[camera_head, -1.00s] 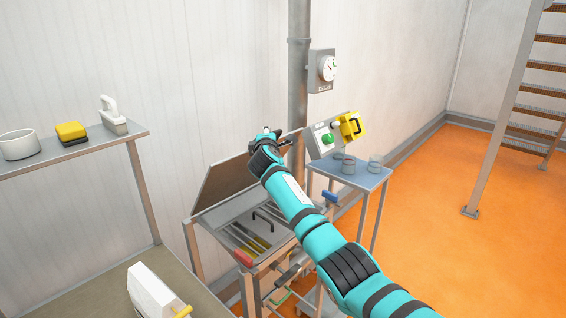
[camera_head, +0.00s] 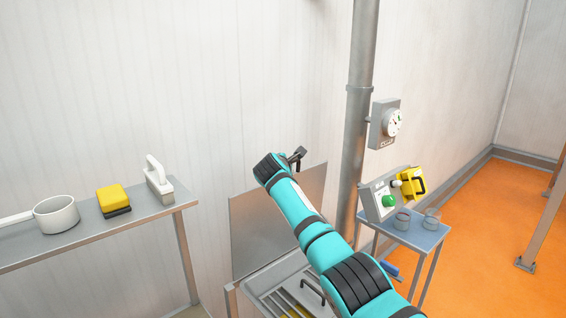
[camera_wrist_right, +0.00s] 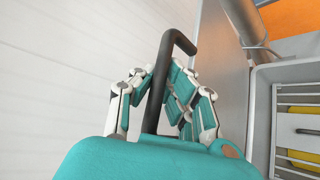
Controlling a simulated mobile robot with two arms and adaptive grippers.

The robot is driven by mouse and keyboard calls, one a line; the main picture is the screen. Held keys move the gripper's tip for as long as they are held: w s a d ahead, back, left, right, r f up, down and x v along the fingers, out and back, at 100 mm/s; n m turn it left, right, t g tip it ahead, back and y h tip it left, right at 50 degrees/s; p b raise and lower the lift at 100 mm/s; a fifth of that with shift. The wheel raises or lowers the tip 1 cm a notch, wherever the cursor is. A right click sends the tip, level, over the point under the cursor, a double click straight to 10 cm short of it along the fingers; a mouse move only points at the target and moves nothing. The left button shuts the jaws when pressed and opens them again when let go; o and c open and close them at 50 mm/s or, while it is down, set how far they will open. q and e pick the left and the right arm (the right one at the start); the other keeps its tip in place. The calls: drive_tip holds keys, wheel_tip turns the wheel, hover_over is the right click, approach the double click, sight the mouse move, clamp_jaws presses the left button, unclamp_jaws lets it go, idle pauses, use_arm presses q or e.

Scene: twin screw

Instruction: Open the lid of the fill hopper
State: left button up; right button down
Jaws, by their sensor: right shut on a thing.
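The grey hopper lid (camera_head: 247,226) stands raised, nearly upright, at the back of the fill hopper (camera_head: 258,283) in the head view. In the right wrist view, the lid's face (camera_wrist_right: 222,90) runs beside my fingers. My right gripper (camera_wrist_right: 160,85) is shut on the dark bent lid handle (camera_wrist_right: 181,42), with jointed white and teal fingers on both sides of the bar. In the head view, my teal right arm crosses in front of the lid and hides part of it. The open hopper shows a grate and yellow bars inside. My left gripper is not in view.
A vertical pipe (camera_head: 360,130) with a gauge (camera_head: 393,122) stands right of the lid. A control box (camera_head: 383,200) and a small table (camera_head: 420,234) with glass vessels are farther right. A shelf (camera_head: 90,235) with a pot, a yellow block and a white-handled tool is at left.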

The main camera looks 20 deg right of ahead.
drive_tip(key=shift+d+r, duration=0.15)
drive_tip(key=shift+r, duration=0.3)
drive_tip(key=c, duration=1.4)
unclamp_jaws()
drive_tip(key=shift+s, duration=0.1)
drive_tip(key=shift+c, duration=0.2)
drive_tip(key=shift+o, duration=0.5)
drive_tip(key=shift+s, duration=0.15)
drive_tip(key=shift+f, duration=0.25)
